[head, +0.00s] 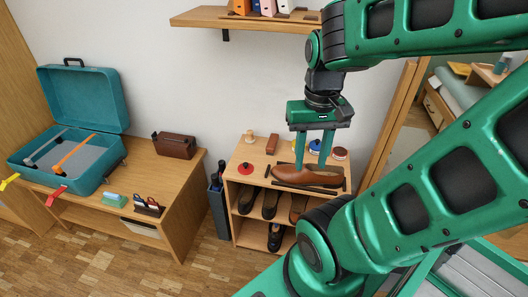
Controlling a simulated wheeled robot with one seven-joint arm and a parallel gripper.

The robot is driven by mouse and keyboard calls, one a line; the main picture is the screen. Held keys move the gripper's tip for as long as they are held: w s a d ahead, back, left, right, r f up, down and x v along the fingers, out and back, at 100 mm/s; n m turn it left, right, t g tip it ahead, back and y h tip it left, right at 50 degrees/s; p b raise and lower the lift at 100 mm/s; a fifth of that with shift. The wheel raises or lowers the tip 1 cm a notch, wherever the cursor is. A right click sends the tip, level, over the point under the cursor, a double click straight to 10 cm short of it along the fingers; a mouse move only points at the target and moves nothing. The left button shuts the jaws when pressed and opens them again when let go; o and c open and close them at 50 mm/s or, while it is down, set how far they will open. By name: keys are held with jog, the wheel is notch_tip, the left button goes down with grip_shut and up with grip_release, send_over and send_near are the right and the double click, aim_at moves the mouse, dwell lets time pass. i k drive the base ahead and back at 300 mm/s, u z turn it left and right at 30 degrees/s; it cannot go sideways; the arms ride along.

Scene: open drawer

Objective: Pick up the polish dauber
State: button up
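My gripper (311,167) points down over the shoe cabinet top (238,182), its two green fingers apart with nothing visible between them. The fingertips appear just above or beside a brown leather shoe (316,178); I cannot tell if they touch it. No item is clearly the polish dauber. A small pale wooden knob-shaped item (249,136) stands at the back left of the top and may be it. A red disc with a small dark knob (245,168) lies at the front left. Both are left of my gripper.
A brown block or brush (272,143), a blue tin (315,145) and a red-and-white tin (340,153) stand at the back of the top. Shoes fill the shelves below. A wall shelf (245,19) hangs above. A desk with an open teal suitcase (85,95) is left.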

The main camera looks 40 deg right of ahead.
aim_at(250, 139)
jog(key=u, duration=0.9)
jog(key=k, duration=1.5)
jog(key=z, duration=0.45)
jog(key=i, duration=1)
jog(key=u, duration=0.05)
